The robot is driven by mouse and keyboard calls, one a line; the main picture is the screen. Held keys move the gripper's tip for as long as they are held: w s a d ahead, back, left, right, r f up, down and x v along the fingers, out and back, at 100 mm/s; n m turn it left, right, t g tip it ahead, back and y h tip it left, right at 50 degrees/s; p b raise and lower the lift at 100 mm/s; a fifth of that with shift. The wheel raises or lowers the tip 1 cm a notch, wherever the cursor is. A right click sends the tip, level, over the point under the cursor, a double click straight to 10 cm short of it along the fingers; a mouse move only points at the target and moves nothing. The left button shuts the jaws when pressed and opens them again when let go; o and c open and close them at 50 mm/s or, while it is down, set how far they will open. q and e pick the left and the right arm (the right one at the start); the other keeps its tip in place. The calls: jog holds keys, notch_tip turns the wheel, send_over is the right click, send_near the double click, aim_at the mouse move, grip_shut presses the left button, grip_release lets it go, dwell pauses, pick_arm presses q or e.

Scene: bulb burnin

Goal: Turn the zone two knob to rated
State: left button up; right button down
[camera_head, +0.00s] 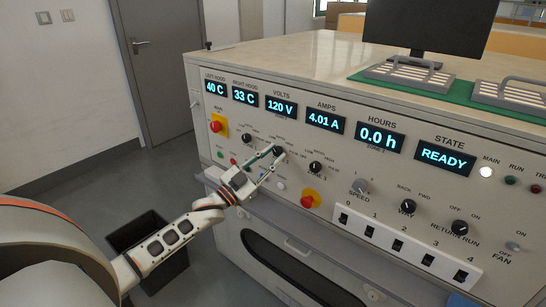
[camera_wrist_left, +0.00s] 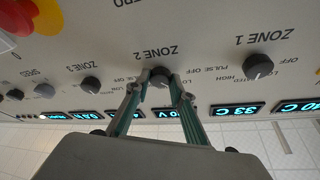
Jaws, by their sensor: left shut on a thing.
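The zone two knob (camera_wrist_left: 160,76) is a dark round knob on the grey panel, under the label ZONE 2, which reads upside down in the left wrist view. My left gripper (camera_wrist_left: 160,82) is shut on it, one green-grey finger on each side. In the head view my left gripper (camera_head: 276,154) reaches the panel at this knob, below the VOLTS display, and mostly covers it. The knob's pointer and exact setting are hidden by the fingers. My right gripper is not in view.
The zone one knob (camera_wrist_left: 258,66) and zone three knob (camera_wrist_left: 91,85) flank it with clear gaps. A red button on yellow (camera_head: 308,200) sits below right, another red button (camera_head: 216,126) upper left. A dark bin (camera_head: 150,250) stands on the floor.

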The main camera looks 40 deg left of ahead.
pick_arm(q)
jog(key=m, duration=0.1)
jog(key=m+g+h, duration=0.1)
jog(key=m, duration=0.1)
jog(key=m+h, duration=0.1)
jog(key=m, duration=0.1)
jog(key=shift+a+r+g, duration=0.15)
jog(key=shift+r+g, duration=0.1)
jog(key=shift+g, duration=0.05)
jog(key=m+p, duration=0.1)
jog(key=m, duration=0.2)
jog(key=shift+g+h, duration=0.3)
jog(key=shift+g, duration=0.1)
jog(key=shift+m+g, duration=0.4)
jog(key=shift+m, duration=0.7)
jog(key=shift+p, duration=0.3)
jog(key=o, duration=1.1)
jog(key=shift+o, duration=0.2)
jog(key=shift+f, duration=0.1)
jog(key=v, duration=1.2)
jog(key=shift+a, duration=0.1)
